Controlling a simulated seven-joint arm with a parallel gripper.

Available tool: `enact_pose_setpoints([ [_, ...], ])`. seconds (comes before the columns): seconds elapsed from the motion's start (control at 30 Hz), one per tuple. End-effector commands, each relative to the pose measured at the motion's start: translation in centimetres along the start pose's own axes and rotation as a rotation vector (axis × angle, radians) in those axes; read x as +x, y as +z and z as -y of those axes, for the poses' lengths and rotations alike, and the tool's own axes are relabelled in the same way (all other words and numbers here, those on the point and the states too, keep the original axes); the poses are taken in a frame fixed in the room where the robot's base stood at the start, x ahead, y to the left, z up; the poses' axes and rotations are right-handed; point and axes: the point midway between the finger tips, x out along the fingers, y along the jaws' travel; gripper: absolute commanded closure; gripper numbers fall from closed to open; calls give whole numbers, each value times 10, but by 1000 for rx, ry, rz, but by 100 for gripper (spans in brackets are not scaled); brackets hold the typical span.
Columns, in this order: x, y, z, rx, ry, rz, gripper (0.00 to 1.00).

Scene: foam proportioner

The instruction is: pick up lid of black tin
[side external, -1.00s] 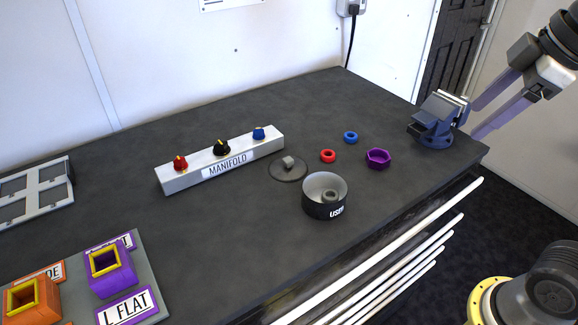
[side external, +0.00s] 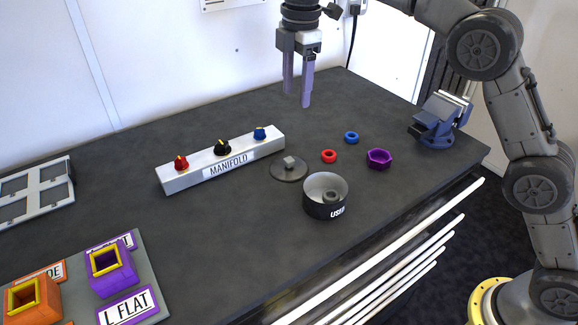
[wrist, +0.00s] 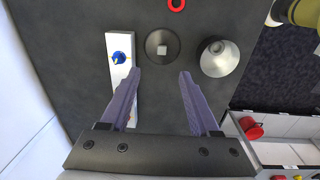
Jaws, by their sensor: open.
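The black tin (side external: 325,208), marked "USED", stands without its lid on the dark bench, with a small grey ring-like piece inside. Its lid (side external: 294,173), a dark disc with a square grey knob, lies flat on the bench between the tin and the manifold. In the wrist view the lid (wrist: 162,44) is ahead of the fingers and the tin (wrist: 219,57) is to its right. My gripper (side external: 297,98) is open and empty, fingers pointing down, high above the bench behind the lid. It also shows in the wrist view (wrist: 160,77), fingers apart.
The white manifold block (side external: 219,163) with red, black and blue knobs lies left of the lid. A red ring (side external: 329,156), a blue ring (side external: 351,137) and a purple nut (side external: 379,158) lie to the right. A blue vise (side external: 437,125) stands at the right edge.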

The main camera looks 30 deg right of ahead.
Motion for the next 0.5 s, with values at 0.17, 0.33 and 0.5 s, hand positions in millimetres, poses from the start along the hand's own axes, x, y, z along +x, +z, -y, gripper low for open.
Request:
enact_pose_setpoints([
  [0.17,32,-10,-1,-16,-53,14,38],
  [0.33,55,-11,2,-18,-56,15,38],
  [0.5,88,-10,3,-18,-55,15,38],
])
